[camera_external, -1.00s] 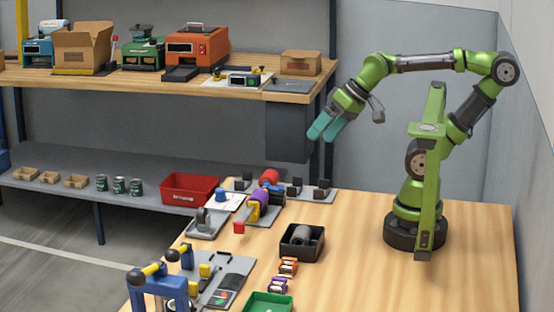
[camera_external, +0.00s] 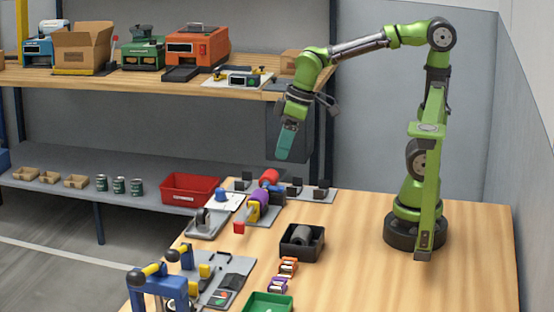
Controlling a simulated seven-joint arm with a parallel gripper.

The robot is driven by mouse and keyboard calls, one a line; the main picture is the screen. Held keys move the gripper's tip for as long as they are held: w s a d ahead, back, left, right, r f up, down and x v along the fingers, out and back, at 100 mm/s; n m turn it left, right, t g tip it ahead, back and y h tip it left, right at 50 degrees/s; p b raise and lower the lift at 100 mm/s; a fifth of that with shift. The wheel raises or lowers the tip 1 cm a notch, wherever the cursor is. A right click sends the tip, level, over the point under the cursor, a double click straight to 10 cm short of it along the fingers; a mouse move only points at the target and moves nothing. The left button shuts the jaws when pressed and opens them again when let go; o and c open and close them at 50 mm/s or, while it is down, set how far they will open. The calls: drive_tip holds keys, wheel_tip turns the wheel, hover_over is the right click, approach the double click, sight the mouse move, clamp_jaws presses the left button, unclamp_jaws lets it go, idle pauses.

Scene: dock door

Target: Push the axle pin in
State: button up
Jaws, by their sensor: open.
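My gripper (camera_external: 285,142) points down with teal fingers, open and empty, high above the back of the wooden table. A fixture on a grey plate (camera_external: 270,216) stands below it near the table's back left. It carries a purple cylinder (camera_external: 260,197), a red cylinder (camera_external: 269,176) behind it, a yellow block (camera_external: 253,210), and a red-tipped part (camera_external: 239,227) sticking out at the front. A grey bracket with a round wheel-like part (camera_external: 203,217) stands on a plate to the left. I cannot tell for certain which part is the axle pin.
A black bin (camera_external: 288,249) holds grey cylinders. Small orange and purple parts (camera_external: 287,267), a green tray (camera_external: 268,303) and a blue-framed press (camera_external: 160,290) are nearer the front. A red bin (camera_external: 188,188) sits on the lower shelf.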

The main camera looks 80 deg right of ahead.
sight(238, 222)
drive_tip(key=w+a+f+n+g+h, duration=0.25)
drive_tip(key=w+a+n, duration=0.35)
drive_tip(key=w+n, duration=0.7)
drive_tip(key=s+f+n, duration=0.1)
drive_tip(key=f, duration=0.4)
drive_tip(key=s+f+n, duration=0.1)
drive_tip(key=f, duration=0.4)
drive_tip(key=s+f+y, duration=0.1)
drive_tip(key=f, duration=0.5)
drive_tip(key=shift+s+f+n+g, duration=0.1)
drive_tip(key=shift+s+n+g, duration=0.05)
drive_tip(key=shift+n+g, duration=0.25)
clamp_jaws()
drive_tip(key=shift+d, duration=0.1)
